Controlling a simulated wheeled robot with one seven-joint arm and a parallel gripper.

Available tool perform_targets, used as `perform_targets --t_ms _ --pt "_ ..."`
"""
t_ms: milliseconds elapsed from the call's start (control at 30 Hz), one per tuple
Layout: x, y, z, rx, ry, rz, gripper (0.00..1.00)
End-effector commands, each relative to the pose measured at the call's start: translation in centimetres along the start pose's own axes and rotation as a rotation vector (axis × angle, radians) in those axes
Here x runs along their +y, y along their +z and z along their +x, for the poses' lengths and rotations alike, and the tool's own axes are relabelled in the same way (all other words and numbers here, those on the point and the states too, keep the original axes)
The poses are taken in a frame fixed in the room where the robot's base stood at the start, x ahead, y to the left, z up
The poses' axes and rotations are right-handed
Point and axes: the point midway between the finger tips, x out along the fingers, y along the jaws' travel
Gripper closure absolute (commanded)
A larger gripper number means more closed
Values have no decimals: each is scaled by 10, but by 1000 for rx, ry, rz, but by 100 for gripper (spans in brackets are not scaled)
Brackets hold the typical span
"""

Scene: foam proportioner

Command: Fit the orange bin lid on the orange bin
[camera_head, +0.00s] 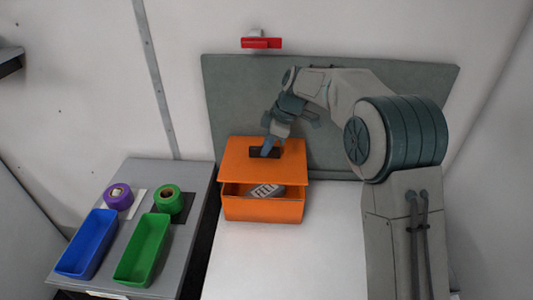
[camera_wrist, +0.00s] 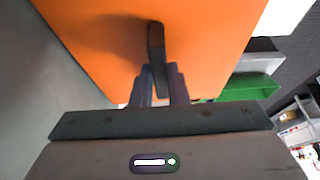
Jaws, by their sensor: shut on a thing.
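The orange bin (camera_head: 262,209) stands on the white table top, with a grey item (camera_head: 265,190) showing inside through its open front part. The orange bin lid (camera_head: 240,160) is over the back part of the bin, and the front of the opening is uncovered. Whether the lid touches the rim I cannot tell. My gripper (camera_head: 268,150) is shut on the lid's dark handle, seen from above. In the wrist view, the fingers (camera_wrist: 160,85) hold the dark upright handle (camera_wrist: 156,45), and the orange lid (camera_wrist: 205,35) fills the upper middle.
A grey side table (camera_head: 190,172) at the left holds a blue tray (camera_head: 88,245), a green tray (camera_head: 143,250), a purple roll (camera_head: 118,196) and a green roll (camera_head: 168,200). A grey panel (camera_head: 230,100) stands behind the bin. The white table top (camera_head: 285,260) is clear in front of the bin.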

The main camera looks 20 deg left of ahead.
Motion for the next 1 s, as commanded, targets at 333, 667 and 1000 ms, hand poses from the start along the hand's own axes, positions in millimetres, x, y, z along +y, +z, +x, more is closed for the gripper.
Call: perform_targets --t_ms 333,667,1000 --pt "0 12 35 0 -2 -1 100" --pt "0 15 41 1 1 -1 100" --pt "0 19 50 1 2 -1 100"
